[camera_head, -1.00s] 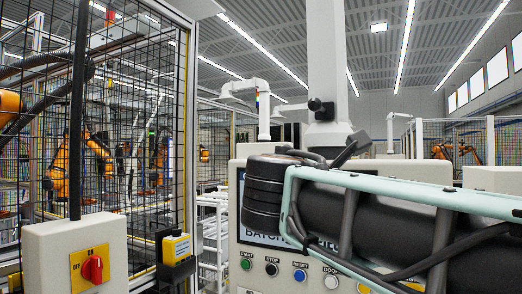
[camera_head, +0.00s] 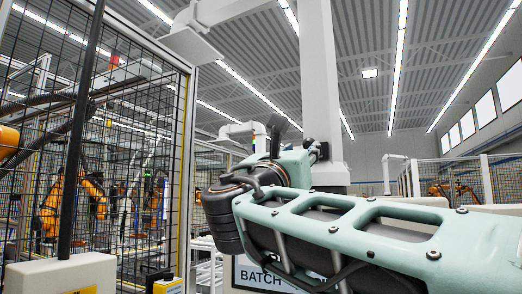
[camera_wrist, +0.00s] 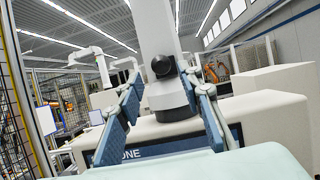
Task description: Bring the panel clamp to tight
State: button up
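The panel clamp appears to be the black round knob (camera_wrist: 162,66) on the collar at the foot of the white column, above the console. In the wrist view it shows between the fingertips of my gripper (camera_wrist: 162,76), which are spread apart with nothing between them; I cannot tell the remaining distance. In the head view the knob (camera_head: 317,151) is partly covered by my arm. My gripper's dark fingers (camera_head: 277,133) show beyond the wrist, left of the column. The knob's tightness cannot be read.
The white column (camera_wrist: 160,30) rises behind the knob. The console top (camera_wrist: 140,133) lies below the fingers. A mesh fence (camera_head: 90,130) stands at the left, with a switch box (camera_head: 40,277) in front. Orange robots (camera_head: 75,200) stand behind the mesh.

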aim_at(308, 144)
jog(key=shift+p+x, duration=1.25)
jog(key=shift+x, duration=1.2)
jog(key=shift+w+d+r, duration=0.1)
jog(key=shift+w+d, duration=0.1)
jog(key=shift+w, duration=0.1)
jog(key=c, duration=0.8)
notch_tip(308, 144, down, 3)
jog(key=b, duration=0.3)
jog(key=shift+r, duration=0.1)
jog(key=shift+w+d+f+b, duration=0.1)
jog(key=shift+w+f+b, duration=0.1)
jog(key=shift+f+b, duration=0.4)
jog(key=shift+w+d+f+b, duration=0.15)
jog(key=shift+f+b, duration=0.3)
jog(key=shift+f, duration=0.1)
jog(key=shift+w+d+f+b, duration=0.15)
jog(key=shift+w+f+b, duration=0.15)
jog(key=shift+f+b, duration=0.25)
jog(key=shift+w+d+f+b, duration=0.2)
jog(key=shift+w+f+b, duration=0.1)
jog(key=shift+f+b, duration=0.15)
jog(key=shift+w+d+f+b, duration=0.3)
jog(key=shift+w+f+b, duration=0.1)
jog(key=shift+w, duration=0.15)
jog(key=shift+w+d+f+b, duration=0.3)
jog(key=shift+w+f, duration=0.1)
jog(key=shift+w, duration=0.15)
jog(key=o, duration=0.8)
